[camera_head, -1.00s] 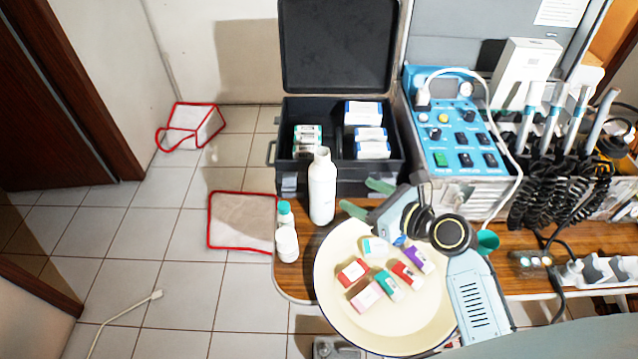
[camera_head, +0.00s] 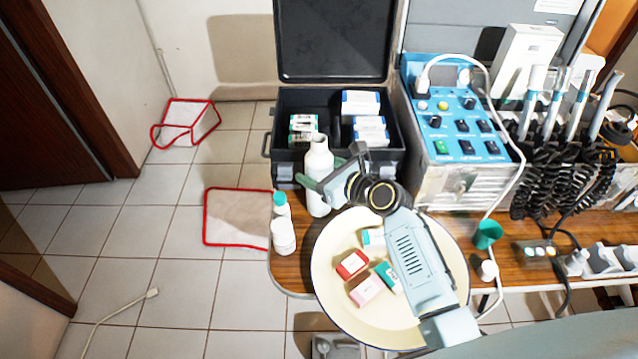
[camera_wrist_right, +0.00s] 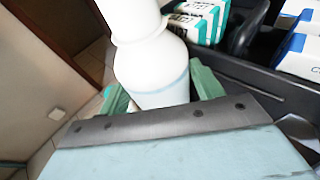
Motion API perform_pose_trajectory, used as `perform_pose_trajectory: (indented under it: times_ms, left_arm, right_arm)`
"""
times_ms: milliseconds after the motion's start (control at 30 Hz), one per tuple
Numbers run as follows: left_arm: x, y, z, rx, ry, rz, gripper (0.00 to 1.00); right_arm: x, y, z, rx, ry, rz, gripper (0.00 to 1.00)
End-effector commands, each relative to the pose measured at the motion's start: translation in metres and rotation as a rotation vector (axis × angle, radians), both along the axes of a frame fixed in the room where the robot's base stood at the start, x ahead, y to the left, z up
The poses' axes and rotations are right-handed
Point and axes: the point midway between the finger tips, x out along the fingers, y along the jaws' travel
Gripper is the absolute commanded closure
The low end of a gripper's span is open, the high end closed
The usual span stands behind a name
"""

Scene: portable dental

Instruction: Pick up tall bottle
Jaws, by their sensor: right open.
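The tall white bottle (camera_head: 318,178) stands upright on the wooden table, in front of the black case. In the right wrist view the bottle (camera_wrist_right: 150,65) rises between two green fingers. My right gripper (camera_head: 322,183) is open, with its fingers at either side of the bottle's body. In the right wrist view the gripper (camera_wrist_right: 160,90) shows a finger on each side of the bottle; I cannot tell if either touches it. The bottle's lower part is partly hidden by the gripper. My left gripper is not in view.
Two small white bottles, one teal-capped (camera_head: 280,203) and one plain (camera_head: 283,236), stand left of the tall bottle. A cream bowl (camera_head: 335,310) with small boxes lies below my right arm. The open black case (camera_head: 284,170) holds boxes. A teal cup (camera_head: 488,234) stands at right.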

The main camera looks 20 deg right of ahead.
Motion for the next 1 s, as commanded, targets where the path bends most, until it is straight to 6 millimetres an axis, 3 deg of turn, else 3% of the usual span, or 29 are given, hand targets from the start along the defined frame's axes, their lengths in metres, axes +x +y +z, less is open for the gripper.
perform_pose_trajectory:
  times_ms: [200,500,1000]
  left_arm:
    - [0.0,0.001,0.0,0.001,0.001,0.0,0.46]
    - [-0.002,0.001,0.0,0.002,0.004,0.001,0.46]
    - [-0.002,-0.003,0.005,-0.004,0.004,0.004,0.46]
  right_arm:
    - [0.0,0.0,0.0,0.0,0.0,0.0,0.37]
    - [0.0,0.0,0.001,0.0,-0.001,0.0,0.74]
    - [0.0,0.0,0.011,0.001,-0.002,0.001,0.74]
